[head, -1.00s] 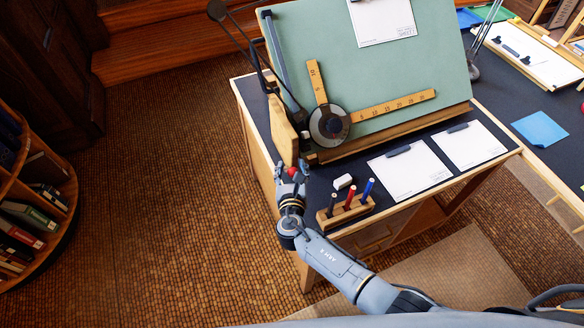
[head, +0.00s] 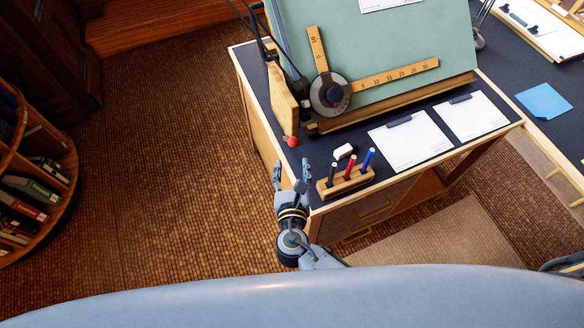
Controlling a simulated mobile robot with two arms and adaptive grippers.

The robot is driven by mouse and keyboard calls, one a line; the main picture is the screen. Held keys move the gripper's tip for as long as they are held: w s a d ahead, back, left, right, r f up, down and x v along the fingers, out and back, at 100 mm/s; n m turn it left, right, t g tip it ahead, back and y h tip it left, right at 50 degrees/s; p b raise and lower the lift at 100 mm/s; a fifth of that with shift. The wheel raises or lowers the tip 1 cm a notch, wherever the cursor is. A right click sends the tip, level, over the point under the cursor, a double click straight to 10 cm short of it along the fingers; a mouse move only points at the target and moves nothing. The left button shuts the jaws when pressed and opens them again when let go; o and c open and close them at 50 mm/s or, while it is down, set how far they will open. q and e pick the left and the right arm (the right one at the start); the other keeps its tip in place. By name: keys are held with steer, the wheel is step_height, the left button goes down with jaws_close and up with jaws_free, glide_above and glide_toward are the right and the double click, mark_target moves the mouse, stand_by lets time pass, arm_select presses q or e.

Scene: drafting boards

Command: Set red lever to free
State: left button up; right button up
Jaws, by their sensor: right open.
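The red lever shows as a red ball knob (head: 293,142) at the lower front end of the wooden side piece, left of the green drafting board (head: 400,50). My right gripper (head: 291,172) is open and empty. In the picture it is just below the red knob, at the desk's left front edge, with a gap between its fingertips and the knob. The lever's shaft and any markings are too small or hidden to tell. My left gripper is not in view.
A wooden pen holder (head: 345,182) with several pens stands right of my gripper, with a white eraser (head: 344,151) behind it. Two clipboards (head: 411,141) lie farther right. A protractor head with rulers (head: 330,93) is on the board. Open floor lies to the left.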

mark_target(290, 140)
steer(key=shift+s, duration=0.1)
